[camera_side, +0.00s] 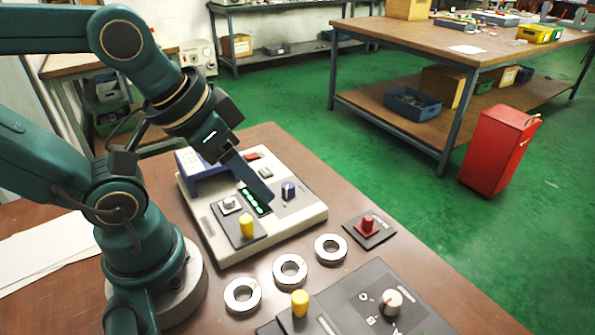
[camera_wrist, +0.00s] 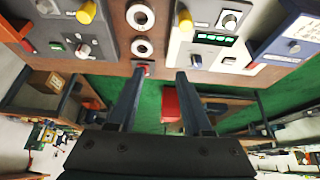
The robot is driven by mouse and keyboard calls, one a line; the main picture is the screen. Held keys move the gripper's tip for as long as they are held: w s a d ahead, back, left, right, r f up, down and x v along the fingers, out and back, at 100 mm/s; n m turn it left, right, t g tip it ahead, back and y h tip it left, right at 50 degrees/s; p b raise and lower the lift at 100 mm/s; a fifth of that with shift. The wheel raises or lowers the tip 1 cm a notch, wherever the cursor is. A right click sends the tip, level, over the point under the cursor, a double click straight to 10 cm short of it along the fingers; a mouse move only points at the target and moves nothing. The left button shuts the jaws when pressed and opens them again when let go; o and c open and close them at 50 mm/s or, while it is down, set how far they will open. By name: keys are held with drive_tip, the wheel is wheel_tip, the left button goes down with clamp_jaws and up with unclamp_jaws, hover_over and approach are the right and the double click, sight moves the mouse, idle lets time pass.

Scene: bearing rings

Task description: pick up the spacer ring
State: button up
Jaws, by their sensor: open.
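Three metal rings lie flat in a row on the brown table: a near-left one (camera_side: 242,308), a middle one (camera_side: 290,284) and a far-right one (camera_side: 330,260). They look much alike, and I cannot tell which is the spacer ring. The wrist view shows two rings, one at the top edge (camera_wrist: 140,29) and one below it (camera_wrist: 142,55); the third is out of that view. My gripper (camera_side: 266,198) is above the light control box, behind and left of the far-right ring. In the wrist view my gripper (camera_wrist: 160,72) has its fingers wide apart with nothing between them.
The light control box (camera_side: 275,232) with knobs and green lights stands behind the rings. A dark panel (camera_side: 350,312) with a yellow knob (camera_side: 300,303) lies in front. A red button on a small plate (camera_side: 368,226) sits right of the rings.

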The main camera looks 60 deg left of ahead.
drive_tip(key=o, duration=0.8)
drive_tip(key=m+g, duration=0.1)
drive_tip(key=g, duration=0.4)
hover_over(290, 274)
drive_tip(key=f, duration=0.9)
drive_tip(key=shift+w+a+f, duration=0.1)
drive_tip(key=shift+w+f, duration=0.15)
drive_tip(key=shift+f, duration=0.1)
drive_tip(key=shift+s+f+g, duration=0.25)
drive_tip(key=shift+f+g, duration=0.05)
drive_tip(key=shift+f, duration=2.55)
